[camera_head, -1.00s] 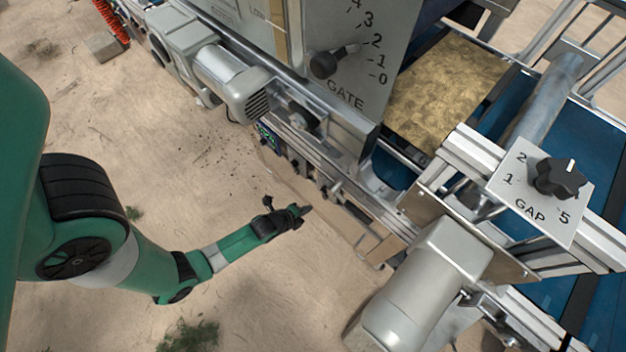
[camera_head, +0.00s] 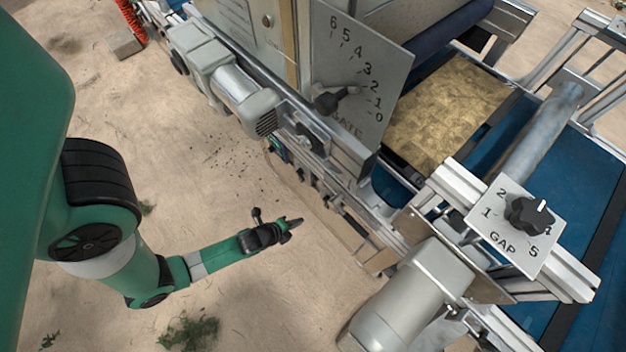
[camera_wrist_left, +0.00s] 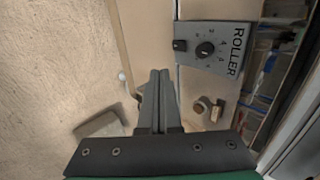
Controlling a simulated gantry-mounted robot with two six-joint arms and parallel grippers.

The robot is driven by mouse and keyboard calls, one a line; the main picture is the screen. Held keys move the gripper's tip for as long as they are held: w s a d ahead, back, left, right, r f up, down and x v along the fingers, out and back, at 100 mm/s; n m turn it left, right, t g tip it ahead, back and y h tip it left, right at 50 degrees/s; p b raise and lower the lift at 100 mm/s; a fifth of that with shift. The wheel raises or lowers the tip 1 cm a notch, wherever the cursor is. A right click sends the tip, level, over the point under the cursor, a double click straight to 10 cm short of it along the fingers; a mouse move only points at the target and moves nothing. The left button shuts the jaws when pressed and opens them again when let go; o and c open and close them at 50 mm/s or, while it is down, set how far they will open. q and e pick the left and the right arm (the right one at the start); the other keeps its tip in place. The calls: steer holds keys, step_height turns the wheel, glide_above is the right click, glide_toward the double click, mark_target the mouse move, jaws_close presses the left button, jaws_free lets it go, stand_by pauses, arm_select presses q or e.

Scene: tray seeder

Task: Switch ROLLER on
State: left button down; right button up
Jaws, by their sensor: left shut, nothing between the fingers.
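The ROLLER panel (camera_wrist_left: 222,62) is a grey plate in the upper right of the left wrist view. It carries a round black dial (camera_wrist_left: 205,50) with numbers around it and a small black switch (camera_wrist_left: 180,45) at its left edge. Which way the switch is set is too small to tell. My left gripper (camera_head: 297,222) is shut and empty, beside the machine's side in the head view. In the left wrist view its fingertips (camera_wrist_left: 158,76) are below and left of the switch, apparently apart from it. I cannot make out the ROLLER panel in the head view.
The GATE plate (camera_head: 372,62) with its lever, a grey motor (camera_head: 245,100) and the GAP plate (camera_head: 497,222) with its black knob stand along the machine. A larger motor (camera_head: 415,300) juts out at the lower right. Open sandy ground (camera_head: 215,165) lies around my left arm.

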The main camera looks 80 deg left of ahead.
arm_select(q)
steer(key=w+r+b+x, duration=0.1)
steer(key=b+x, duration=0.6)
steer(key=x, duration=0.6)
steer(key=shift+w+a+r+b, duration=0.35)
steer(key=shift+w+a+b, duration=0.05)
steer(key=shift+a, duration=0.05)
steer(key=shift+a, duration=0.1)
